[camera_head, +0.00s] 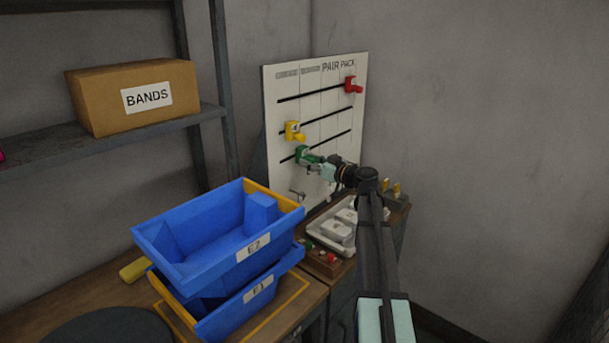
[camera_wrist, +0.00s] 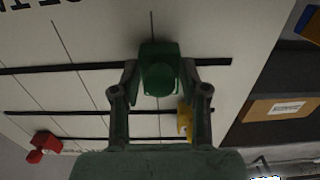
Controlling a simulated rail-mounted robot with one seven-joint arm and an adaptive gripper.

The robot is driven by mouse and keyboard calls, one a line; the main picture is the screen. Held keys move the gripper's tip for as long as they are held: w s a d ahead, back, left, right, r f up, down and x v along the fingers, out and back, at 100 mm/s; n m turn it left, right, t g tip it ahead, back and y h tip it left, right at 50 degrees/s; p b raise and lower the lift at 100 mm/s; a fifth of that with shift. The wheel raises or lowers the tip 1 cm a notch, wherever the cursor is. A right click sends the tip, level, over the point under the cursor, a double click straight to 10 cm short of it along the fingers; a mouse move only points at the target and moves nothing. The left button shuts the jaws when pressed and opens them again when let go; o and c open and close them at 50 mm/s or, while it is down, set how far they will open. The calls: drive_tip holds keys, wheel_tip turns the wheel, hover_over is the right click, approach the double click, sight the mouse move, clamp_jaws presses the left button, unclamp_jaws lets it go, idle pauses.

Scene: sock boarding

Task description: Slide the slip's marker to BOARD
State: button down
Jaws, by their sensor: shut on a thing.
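A white board (camera_head: 283,125) stands upright at the back of the bench, with black horizontal slots and thin column lines. Its headings are small; I can read PAIR and PACK at the right. A green marker (camera_head: 303,153) sits on the lowest slot near its left end. My gripper (camera_head: 314,160) is shut on the green marker; in the wrist view the marker (camera_wrist: 159,75) lies between both fingers. A yellow marker (camera_head: 293,131) sits on the middle slot at the left. A red marker (camera_head: 352,85) sits on the top slot at the right. I cannot tell which marker is the slip's.
Two stacked blue bins (camera_head: 177,238), labelled E2 and E1, stand on the bench left of my arm. A pale tray (camera_head: 322,243) with white items lies below the board. A BANDS box (camera_head: 120,95) is on the shelf.

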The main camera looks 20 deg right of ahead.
drive_tip(key=w+d+b, duration=0.2)
drive_tip(key=d+b, duration=0.3)
drive_tip(key=shift+w+d, duration=0.3)
drive_tip(key=shift+d, duration=0.05)
drive_tip(key=c, duration=0.9)
unclamp_jaws()
drive_tip(key=shift+s, duration=0.15)
drive_tip(key=v, duration=1.1)
drive_tip(key=shift+s, duration=0.4)
drive_tip(key=shift+d, duration=0.15)
